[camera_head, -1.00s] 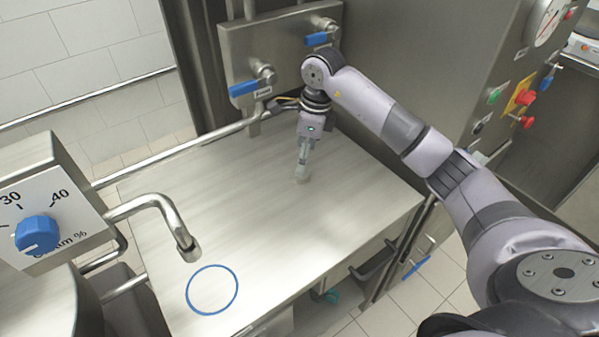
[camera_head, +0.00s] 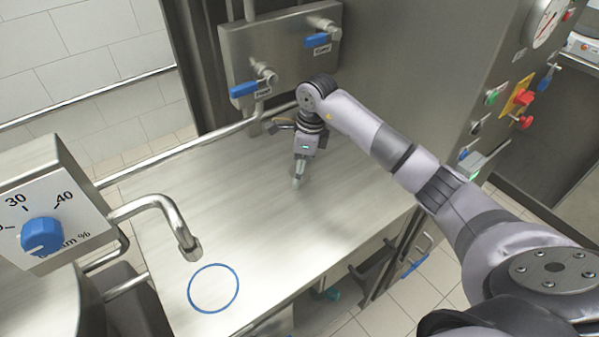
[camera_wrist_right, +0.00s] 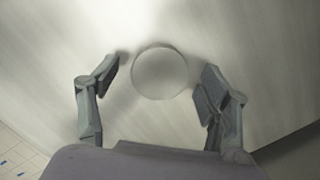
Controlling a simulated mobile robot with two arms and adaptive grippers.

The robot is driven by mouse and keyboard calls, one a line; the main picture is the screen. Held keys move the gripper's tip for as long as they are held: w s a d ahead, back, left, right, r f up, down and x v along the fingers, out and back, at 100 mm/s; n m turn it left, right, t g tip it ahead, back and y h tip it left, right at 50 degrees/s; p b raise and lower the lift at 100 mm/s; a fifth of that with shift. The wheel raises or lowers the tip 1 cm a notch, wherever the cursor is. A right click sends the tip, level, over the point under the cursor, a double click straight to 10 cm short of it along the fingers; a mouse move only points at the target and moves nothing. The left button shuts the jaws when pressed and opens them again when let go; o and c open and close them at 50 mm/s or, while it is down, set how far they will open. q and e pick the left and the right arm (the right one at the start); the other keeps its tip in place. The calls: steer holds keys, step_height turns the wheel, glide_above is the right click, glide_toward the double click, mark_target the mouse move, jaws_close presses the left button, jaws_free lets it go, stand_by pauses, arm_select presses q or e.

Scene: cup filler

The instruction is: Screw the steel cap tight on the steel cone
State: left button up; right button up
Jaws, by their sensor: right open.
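In the right wrist view a round, pale steel disc (camera_wrist_right: 160,72) lies between the two fingers of my right gripper (camera_wrist_right: 162,70). The fingers are open, one on each side of the disc, with a gap at both sides. I cannot tell whether the disc is the cap, or whether the cone is under it. In the head view my right gripper (camera_head: 297,182) points down low over the back right part of the steel table (camera_head: 220,220). It hides what is under it there. My left gripper is not in view.
A blue ring (camera_head: 213,289) is marked on the table's front left. A curved spout (camera_head: 165,208) hangs over the left edge beside a dial with a blue knob (camera_head: 41,236). Valves with blue levers (camera_head: 244,89) stand behind my gripper. The table's middle is clear.

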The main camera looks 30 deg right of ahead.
steer(key=shift+c, duration=0.3)
steer(key=c, duration=1.2)
